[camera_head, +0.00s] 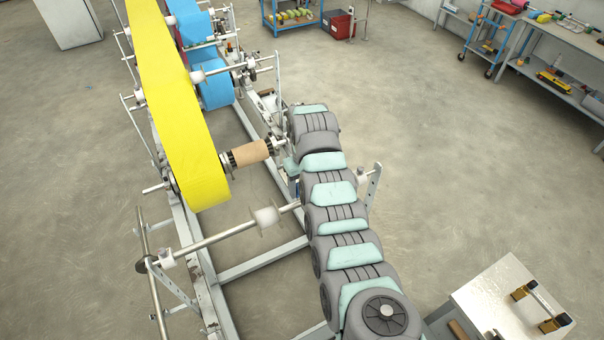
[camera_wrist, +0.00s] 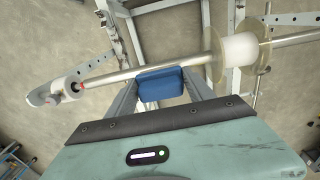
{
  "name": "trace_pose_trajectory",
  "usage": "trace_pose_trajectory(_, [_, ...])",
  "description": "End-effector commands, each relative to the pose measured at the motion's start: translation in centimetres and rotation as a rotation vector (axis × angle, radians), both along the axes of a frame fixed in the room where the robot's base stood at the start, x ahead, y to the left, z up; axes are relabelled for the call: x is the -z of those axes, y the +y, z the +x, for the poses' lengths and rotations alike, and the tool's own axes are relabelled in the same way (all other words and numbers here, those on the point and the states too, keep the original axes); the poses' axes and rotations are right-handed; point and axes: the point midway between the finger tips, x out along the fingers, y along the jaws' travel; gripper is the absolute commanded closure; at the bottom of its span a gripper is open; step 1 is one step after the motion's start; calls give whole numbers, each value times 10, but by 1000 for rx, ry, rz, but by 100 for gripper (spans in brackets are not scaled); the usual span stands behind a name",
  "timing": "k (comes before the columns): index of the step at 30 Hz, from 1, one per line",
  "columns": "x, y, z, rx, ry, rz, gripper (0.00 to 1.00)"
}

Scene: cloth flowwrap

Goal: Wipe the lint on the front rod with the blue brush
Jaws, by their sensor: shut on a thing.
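The front rod (camera_head: 215,239) is a bare metal bar across the near end of the frame, with a white flanged hub (camera_head: 266,216) on it. In the wrist view the rod (camera_wrist: 130,73) crosses the upper part, with the hub (camera_wrist: 237,49) at right and a white collar at left. My gripper (camera_wrist: 160,87) is shut on the blue brush (camera_wrist: 161,90). The brush lies at the rod's lower edge in the picture, left of the hub; I cannot tell whether it touches. In the head view my arm hides most of the gripper and brush. I cannot make out any lint.
Yellow film (camera_head: 180,110) runs over the frame beside a brown cardboard core (camera_head: 250,153). Blue rolls (camera_head: 214,83) stand behind. A white bracket (camera_head: 374,187) rises right of my arm. A small white table (camera_head: 500,305) is at front right. Floor at right is clear.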

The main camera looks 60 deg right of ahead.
Motion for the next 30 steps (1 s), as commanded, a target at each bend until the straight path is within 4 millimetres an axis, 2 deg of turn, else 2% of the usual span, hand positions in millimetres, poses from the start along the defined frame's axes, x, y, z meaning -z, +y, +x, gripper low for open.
trace_pose_trajectory(18, [-53,3,2,-6,2,2,77])
trace_pose_trajectory(30, [-56,5,4,-8,3,3,77])
